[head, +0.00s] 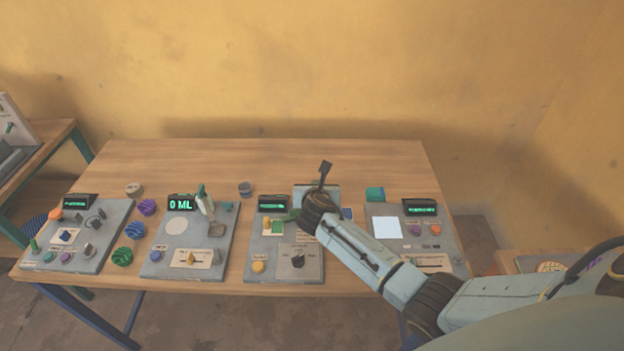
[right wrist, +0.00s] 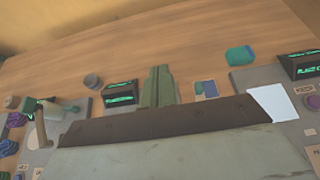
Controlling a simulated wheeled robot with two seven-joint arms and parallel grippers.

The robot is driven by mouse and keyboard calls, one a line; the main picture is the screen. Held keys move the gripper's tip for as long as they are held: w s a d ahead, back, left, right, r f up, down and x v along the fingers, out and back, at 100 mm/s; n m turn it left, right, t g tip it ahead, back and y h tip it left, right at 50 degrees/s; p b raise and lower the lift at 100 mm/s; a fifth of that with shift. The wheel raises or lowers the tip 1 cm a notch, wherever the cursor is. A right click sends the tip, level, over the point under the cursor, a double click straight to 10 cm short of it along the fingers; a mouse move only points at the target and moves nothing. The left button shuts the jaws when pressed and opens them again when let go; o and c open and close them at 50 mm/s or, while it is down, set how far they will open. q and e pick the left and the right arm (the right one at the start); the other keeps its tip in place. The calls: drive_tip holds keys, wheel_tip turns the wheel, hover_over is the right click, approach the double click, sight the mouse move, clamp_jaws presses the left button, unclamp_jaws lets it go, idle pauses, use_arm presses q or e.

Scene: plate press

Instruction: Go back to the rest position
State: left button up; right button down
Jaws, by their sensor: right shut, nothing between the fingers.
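My right arm comes in from the right over the table. Its hand (head: 316,195) is above the back of the third panel from the left, with the fingers mostly hidden from the head view. In the right wrist view the right gripper (right wrist: 158,72) has its fingers together with nothing between them. They point forward, between a lit display and a small blue card, apart from both. My left gripper is not in view.
The wooden table (head: 390,160) carries several grey panels with knobs and displays. A teal block (head: 375,194) and a white square (head: 387,228) are at the right. The table's back strip is mostly clear.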

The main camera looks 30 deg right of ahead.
drive_tip(key=s+a+f+m+g+y, duration=0.1)
drive_tip(key=s+a+m+g, duration=0.1)
drive_tip(key=s+m, duration=0.7)
drive_tip(key=s+a+f+m+g+y, duration=0.1)
drive_tip(key=s+a+f+m+g, duration=0.1)
drive_tip(key=s+m, duration=0.65)
drive_tip(key=s+a+r+m+g+y, duration=0.25)
drive_tip(key=s+m, duration=0.25)
drive_tip(key=s, duration=0.5)
drive_tip(key=s+a+r+m+g+y, duration=0.15)
drive_tip(key=s+r+m, duration=0.35)
drive_tip(key=s, duration=0.5)
wheel_tip(320, 180, down, 32)
drive_tip(key=b, duration=0.9)
drive_tip(key=s+d+f+b, duration=0.1)
drive_tip(key=s+f+b, duration=0.2)
drive_tip(key=s+f, duration=0.2)
drive_tip(key=s+f+g+b, duration=0.1)
drive_tip(key=s+f+b, duration=0.2)
drive_tip(key=f, duration=0.9)
drive_tip(key=s+d+f+g+b, duration=0.1)
drive_tip(key=s+f+b, duration=0.2)
drive_tip(key=s+f, duration=0.6)
drive_tip(key=shift+s+d+f, duration=0.25)
drive_tip(key=shift+d, duration=0.05)
